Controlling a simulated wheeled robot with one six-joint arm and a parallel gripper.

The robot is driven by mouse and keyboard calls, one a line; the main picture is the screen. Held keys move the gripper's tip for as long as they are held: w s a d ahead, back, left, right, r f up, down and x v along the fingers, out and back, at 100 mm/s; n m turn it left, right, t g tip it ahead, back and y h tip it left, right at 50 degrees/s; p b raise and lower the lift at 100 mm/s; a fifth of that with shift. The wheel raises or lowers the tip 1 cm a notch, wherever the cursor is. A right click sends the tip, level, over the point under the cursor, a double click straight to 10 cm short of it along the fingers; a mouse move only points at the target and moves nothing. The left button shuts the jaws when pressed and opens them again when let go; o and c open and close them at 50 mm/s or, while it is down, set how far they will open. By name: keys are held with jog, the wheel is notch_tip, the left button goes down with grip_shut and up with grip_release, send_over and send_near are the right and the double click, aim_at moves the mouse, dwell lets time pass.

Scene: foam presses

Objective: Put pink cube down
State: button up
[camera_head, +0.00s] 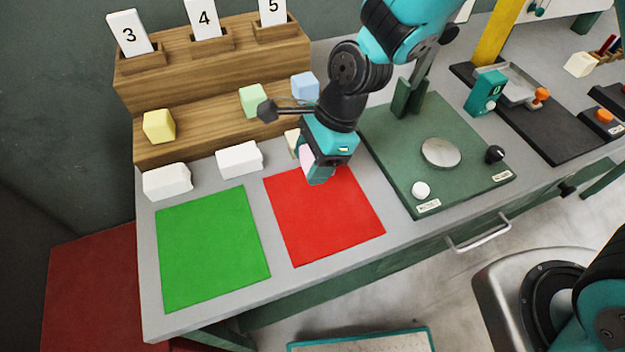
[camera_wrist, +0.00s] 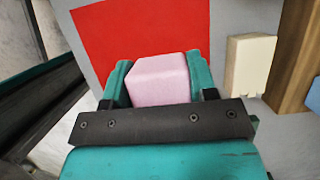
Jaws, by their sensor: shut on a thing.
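The pink cube (camera_wrist: 159,80) sits between the two teal fingers of my gripper (camera_wrist: 160,84) in the wrist view. The gripper is shut on it. In the head view my gripper (camera_head: 314,172) points down over the upper part of the red mat (camera_head: 325,222), and only a sliver of the pink cube (camera_head: 306,158) shows. The red mat also fills the area beyond the cube in the wrist view (camera_wrist: 120,35). I cannot tell whether the cube touches the mat or is held above it.
A green mat (camera_head: 212,248) lies left of the red one. White blocks (camera_head: 239,160) stand behind the mats. A wooden stepped rack (camera_head: 215,70) holds numbered cards and yellow, green and blue cubes. A green press plate (camera_head: 440,155) stands to the right.

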aim_at(306, 195)
jog(key=shift+f, duration=3.45)
jog(key=o, duration=1)
jog(key=shift+f, duration=0.1)
jog(key=v, duration=1.2)
jog(key=shift+s+d+r+n+t+b, duration=0.15)
jog(key=shift+s+d+r+n, duration=1.05)
jog(key=shift+s+r+n, duration=1.8)
jog(key=shift+s+d+r+n+t+b, duration=0.2)
jog(key=shift+s+d+r+n, duration=1.3)
jog(key=shift+n, duration=2.75)
jog(key=shift+s+d+r+n+t, duration=0.25)
jog(key=shift+s+d+r+n, duration=0.7)
jog(key=shift+s+r+n, duration=2.15)
jog(key=shift+w+f+n, duration=0.55)
jog(key=shift+w+f, duration=0.05)
